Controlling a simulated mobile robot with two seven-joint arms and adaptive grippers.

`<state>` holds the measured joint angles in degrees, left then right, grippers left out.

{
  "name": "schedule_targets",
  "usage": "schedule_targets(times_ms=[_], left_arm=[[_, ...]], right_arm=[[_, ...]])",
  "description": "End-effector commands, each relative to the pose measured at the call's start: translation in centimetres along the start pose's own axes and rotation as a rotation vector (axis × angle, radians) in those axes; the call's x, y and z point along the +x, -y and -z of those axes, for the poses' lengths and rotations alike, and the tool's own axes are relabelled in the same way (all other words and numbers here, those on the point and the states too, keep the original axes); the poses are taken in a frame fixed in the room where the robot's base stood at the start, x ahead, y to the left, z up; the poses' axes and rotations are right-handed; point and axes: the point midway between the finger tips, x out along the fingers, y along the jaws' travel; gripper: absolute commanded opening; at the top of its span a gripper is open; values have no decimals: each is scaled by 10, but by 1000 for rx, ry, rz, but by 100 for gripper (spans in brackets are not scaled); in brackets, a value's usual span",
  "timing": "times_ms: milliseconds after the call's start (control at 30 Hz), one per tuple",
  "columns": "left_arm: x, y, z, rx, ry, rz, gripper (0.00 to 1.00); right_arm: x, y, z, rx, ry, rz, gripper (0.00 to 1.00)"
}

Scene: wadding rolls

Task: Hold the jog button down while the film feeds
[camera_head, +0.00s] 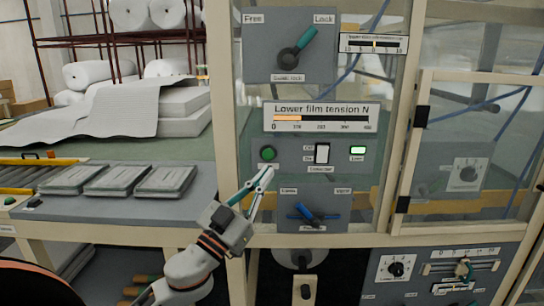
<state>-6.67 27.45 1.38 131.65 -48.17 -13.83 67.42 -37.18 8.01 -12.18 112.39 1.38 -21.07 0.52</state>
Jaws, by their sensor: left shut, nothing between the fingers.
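The green round button (268,154) sits on a grey control panel (288,175), below the gauge marked "Lower film tension N" (320,117). My left gripper (266,169) is shut and empty, its fingertips just under the button. I cannot tell whether the fingertips touch it. The button's label is hidden or too small to read. The gauge's orange bar is short, at the low end near 0. A white rocker switch (322,153) and a lit green-white lamp (357,150) are to the right of the button. My right gripper is not in view.
Above is a Free/Lock rotary knob (291,56) with a teal handle, turned towards Lock. A blue-handled knob (310,214) is just right of my gripper. Grey pads (166,180) lie on the left table, with white wadding rolls (132,15) behind. More knobs are at the lower right.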

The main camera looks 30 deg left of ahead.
Motion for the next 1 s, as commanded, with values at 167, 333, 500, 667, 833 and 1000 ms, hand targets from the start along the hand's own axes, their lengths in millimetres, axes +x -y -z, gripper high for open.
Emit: schedule_targets(times_ms=[167,333,500,667,833,1000], left_arm=[[0,0,-1,0,1,0,0],[7,5,-7,2,1,-1,0],[22,16,-17,3,0,-1,0],[37,27,-29,3,1,0,0],[50,36,-39,-1,2,1,0],[58,42,-44,0,2,1,0]], right_arm=[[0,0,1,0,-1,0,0],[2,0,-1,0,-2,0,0],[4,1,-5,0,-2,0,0],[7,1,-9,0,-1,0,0],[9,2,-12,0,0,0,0],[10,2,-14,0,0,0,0]])
